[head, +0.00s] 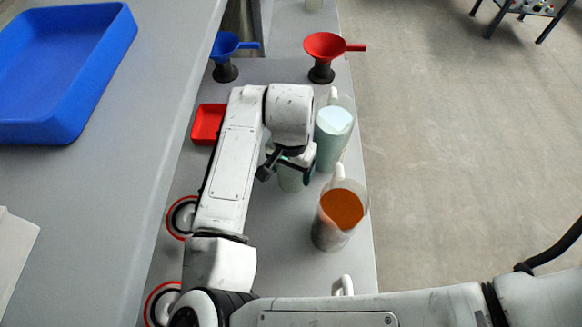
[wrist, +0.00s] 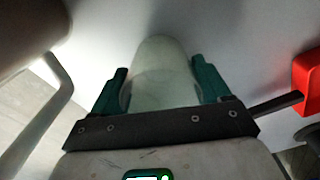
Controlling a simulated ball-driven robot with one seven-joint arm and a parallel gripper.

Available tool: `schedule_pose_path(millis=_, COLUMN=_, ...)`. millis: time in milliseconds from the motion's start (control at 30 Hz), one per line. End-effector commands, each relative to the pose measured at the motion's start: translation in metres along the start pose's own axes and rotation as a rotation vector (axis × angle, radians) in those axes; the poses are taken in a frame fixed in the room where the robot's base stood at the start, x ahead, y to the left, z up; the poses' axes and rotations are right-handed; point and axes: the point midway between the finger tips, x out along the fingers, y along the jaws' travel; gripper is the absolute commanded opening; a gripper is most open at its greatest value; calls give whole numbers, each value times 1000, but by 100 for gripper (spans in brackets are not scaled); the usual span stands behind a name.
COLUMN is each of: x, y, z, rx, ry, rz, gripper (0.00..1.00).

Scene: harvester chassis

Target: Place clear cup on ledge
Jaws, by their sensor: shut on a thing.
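The clear cup (wrist: 160,72) is between the two dark green fingers of my gripper (wrist: 160,85) in the wrist view, and the gripper is shut on it. In the head view the cup (head: 290,181) shows below my gripper (head: 290,166), partly hidden by the wrist. It is over the lower grey ledge (head: 285,235); I cannot tell whether its base touches the surface.
A pitcher with pale liquid (head: 333,130) stands close right of the cup, and one with orange contents (head: 340,212) nearer. A red tray (head: 207,124), blue funnel (head: 226,46) and red funnel (head: 325,46) are behind. A blue tray (head: 70,120) sits on the left counter (head: 110,210).

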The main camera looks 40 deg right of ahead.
Motion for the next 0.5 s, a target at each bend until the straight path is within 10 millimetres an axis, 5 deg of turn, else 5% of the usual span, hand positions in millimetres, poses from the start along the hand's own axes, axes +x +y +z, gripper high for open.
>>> schedule_pose_path(millis=367, x=6, y=0, z=0, rx=-1, ry=0, rz=0, gripper=46)
schedule_pose_path(millis=400, x=6, y=0, z=0, rx=-1, ry=0, rz=0, gripper=78)
schedule_pose_path(millis=500, x=5, y=0, z=0, rx=-1, ry=0, rz=-1, gripper=88)
